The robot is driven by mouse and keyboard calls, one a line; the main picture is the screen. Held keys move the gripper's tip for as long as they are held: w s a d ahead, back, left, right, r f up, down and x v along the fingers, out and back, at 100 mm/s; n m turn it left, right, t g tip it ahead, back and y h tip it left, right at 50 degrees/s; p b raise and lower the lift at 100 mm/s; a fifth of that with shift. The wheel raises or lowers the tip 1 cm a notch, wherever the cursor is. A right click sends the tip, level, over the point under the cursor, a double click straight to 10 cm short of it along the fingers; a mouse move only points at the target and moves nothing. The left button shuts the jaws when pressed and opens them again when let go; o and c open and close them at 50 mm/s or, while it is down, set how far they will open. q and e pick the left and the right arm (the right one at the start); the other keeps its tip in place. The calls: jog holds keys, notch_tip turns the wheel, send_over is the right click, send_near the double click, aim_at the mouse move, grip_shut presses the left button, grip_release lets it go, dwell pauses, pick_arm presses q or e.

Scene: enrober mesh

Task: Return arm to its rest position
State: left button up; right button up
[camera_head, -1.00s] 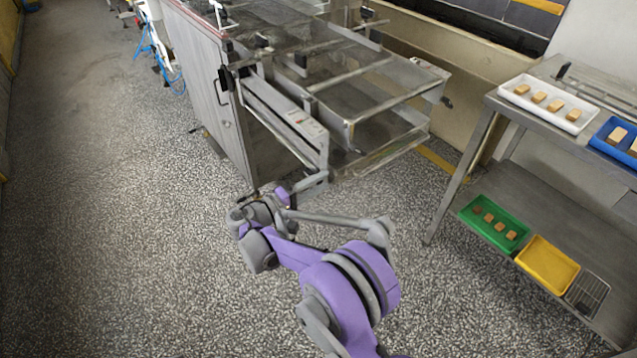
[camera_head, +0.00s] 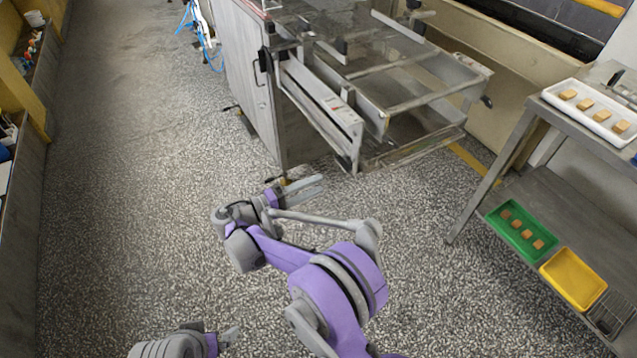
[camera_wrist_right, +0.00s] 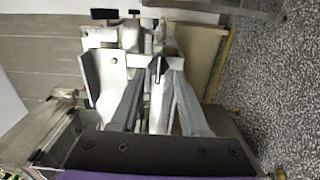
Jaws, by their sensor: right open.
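My right arm is purple and grey and reaches up from the bottom middle in the head view. Its gripper (camera_head: 303,188) is over the speckled floor, in front of the steel machine (camera_head: 345,120) in the picture. The right gripper (camera_wrist_right: 155,85) also shows in the right wrist view, with its grey fingers apart and nothing seen between them. My left gripper (camera_head: 229,338) shows small at the bottom edge, left of the right arm. Whether its fingers are open or shut is too small to tell.
A steel table (camera_head: 548,113) at the right holds a white tray (camera_head: 590,113) of tan pieces. Its lower shelf holds a green tray (camera_head: 503,229) with pieces and an empty yellow tray (camera_head: 572,280). Shelving (camera_head: 30,100) stands at far left. The floor (camera_head: 120,180) between is clear.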

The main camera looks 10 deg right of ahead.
jog(key=shift+d, duration=0.1)
dwell(0.3)
jog(key=s+d+g+y, duration=0.3)
jog(key=s+d+y, duration=0.5)
jog(key=s+d, duration=0.4)
jog(key=s+a+f+m+t+y, duration=0.15)
jog(key=s+y, duration=0.35)
jog(key=s, duration=0.5)
jog(key=s+f+m+y, duration=0.2)
jog(key=s+f+y, duration=0.15)
jog(key=s, duration=0.55)
pick_arm(q)
notch_tip(320, 180, up, 20)
jog(key=w+p, duration=0.2)
jog(key=p, duration=1.5)
jog(key=shift+f+t, duration=0.25)
jog(key=shift+t, duration=0.15)
pick_arm(e)
notch_tip(320, 180, up, 21)
jog(key=w, duration=0.2)
jog(key=shift+a+f+t, duration=0.2)
jog(key=shift+a+t, duration=0.1)
jog(key=shift+t, duration=0.05)
jog(key=shift+y, duration=0.25)
